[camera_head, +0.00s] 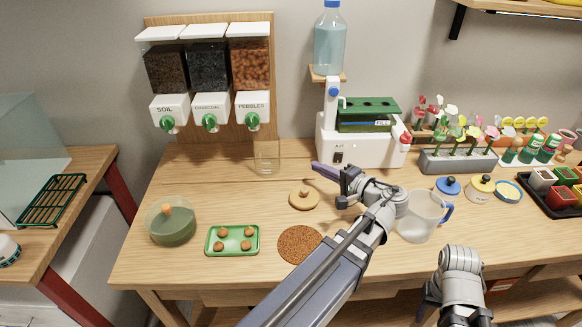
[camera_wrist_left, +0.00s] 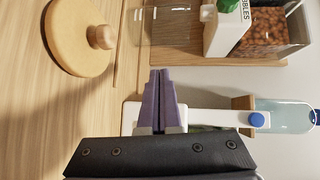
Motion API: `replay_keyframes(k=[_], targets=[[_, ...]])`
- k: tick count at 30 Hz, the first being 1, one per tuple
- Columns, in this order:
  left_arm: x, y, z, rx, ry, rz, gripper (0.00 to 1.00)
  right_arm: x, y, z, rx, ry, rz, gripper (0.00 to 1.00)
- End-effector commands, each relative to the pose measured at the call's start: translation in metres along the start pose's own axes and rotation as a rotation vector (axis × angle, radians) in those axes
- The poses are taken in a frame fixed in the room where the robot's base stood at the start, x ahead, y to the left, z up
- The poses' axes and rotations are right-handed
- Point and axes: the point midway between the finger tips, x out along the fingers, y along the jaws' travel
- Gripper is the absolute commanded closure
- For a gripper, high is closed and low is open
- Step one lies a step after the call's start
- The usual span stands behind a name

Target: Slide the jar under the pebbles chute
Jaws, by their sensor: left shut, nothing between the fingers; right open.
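The clear glass jar (camera_head: 266,159) stands upright on the table in front of the dispenser rack, at the pebbles chute (camera_head: 252,120) and slightly to its right in the head view. Whether it is centred under the chute I cannot tell. The left wrist view shows the jar (camera_wrist_left: 163,22) beside the white pebbles chute (camera_wrist_left: 226,32). My left gripper (camera_head: 316,166) is shut and empty, its purple fingers (camera_wrist_left: 160,73) pointing toward the jar from the right, apart from it. My right gripper (camera_head: 457,312) is open and empty at the table's front edge.
A wooden lid with a knob (camera_head: 304,199) lies in front of the jar. A green tray (camera_head: 232,251), a brown round mat (camera_head: 300,258) and a green-filled bowl (camera_head: 171,223) are nearer. The white machine (camera_head: 362,151) stands right; a clear pitcher (camera_head: 418,219) is by my left arm.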

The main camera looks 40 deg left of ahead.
Motion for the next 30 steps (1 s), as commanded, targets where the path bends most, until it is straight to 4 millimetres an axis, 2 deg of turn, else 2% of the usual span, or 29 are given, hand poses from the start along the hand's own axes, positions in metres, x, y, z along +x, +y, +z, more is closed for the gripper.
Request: replay_keyframes(k=[1,4,13,16,30], targets=[[0.008,0.005,-0.001,0.001,-0.006,-0.048,1.0,0.017,-0.002,-0.001,0.0,0.0,0.0,0.5],[0.013,-0.003,-0.002,0.005,-0.011,-0.118,1.0,0.025,-0.002,-0.001,0.0,0.0,0.0,0.5],[0.017,-0.013,-0.002,0.009,-0.015,-0.171,1.0,0.027,-0.003,-0.002,0.0,0.0,0.0,0.5],[0.024,-0.014,-0.001,0.009,-0.018,-0.17,1.0,0.027,-0.003,-0.002,0.0,0.0,0.0,0.5],[0.097,-0.026,-0.001,0.009,-0.018,-0.169,1.0,0.027,-0.003,-0.002,0.0,0.0,0.0,0.5]])
